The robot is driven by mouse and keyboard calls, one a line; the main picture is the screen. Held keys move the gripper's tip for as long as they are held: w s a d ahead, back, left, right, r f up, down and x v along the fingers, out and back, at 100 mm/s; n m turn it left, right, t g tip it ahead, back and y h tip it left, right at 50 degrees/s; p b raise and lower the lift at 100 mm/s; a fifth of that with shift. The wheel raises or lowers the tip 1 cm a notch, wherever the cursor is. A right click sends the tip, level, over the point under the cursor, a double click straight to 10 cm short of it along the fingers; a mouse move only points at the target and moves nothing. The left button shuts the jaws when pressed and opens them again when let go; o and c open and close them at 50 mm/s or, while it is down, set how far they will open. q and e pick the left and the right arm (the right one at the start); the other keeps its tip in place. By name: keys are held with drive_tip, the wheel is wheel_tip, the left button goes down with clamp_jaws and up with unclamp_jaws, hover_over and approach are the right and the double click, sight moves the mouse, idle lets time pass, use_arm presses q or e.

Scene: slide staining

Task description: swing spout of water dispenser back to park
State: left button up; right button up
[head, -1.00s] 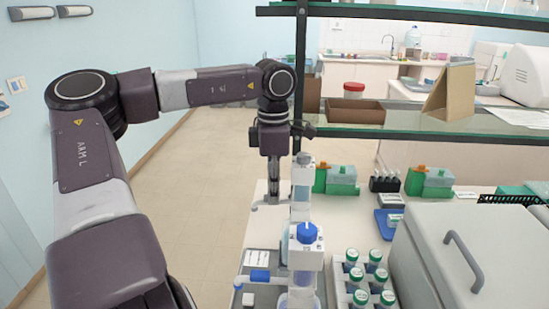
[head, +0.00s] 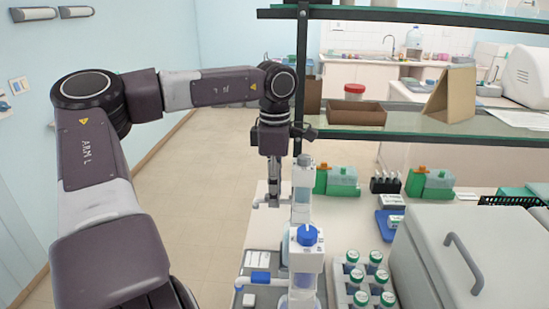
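Two bottle-top dispensers stand in line on the bench's left part. The front one (head: 306,262) has a blue cap, and its blue-tipped spout (head: 252,281) points left. The rear one (head: 302,183) has a grey top, and a thin grey spout (head: 258,203) seems to reach left from it. I cannot read which one holds water. My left gripper (head: 273,200) points down just left of the rear dispenser, at its spout. Its fingertips are small and merge with the spout, so contact and opening are unclear. My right gripper is not in view.
A glass shelf (head: 420,130) on a dark post (head: 300,60) stands just behind the dispensers. A rack of green-capped jars (head: 340,290) and a large grey lidded box (head: 470,250) stand to the right. Green-bodied containers (head: 336,180) stand behind. Open floor lies left of the bench.

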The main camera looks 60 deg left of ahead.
use_arm(q)
wheel_tip(320, 180, up, 12)
idle(0.7)
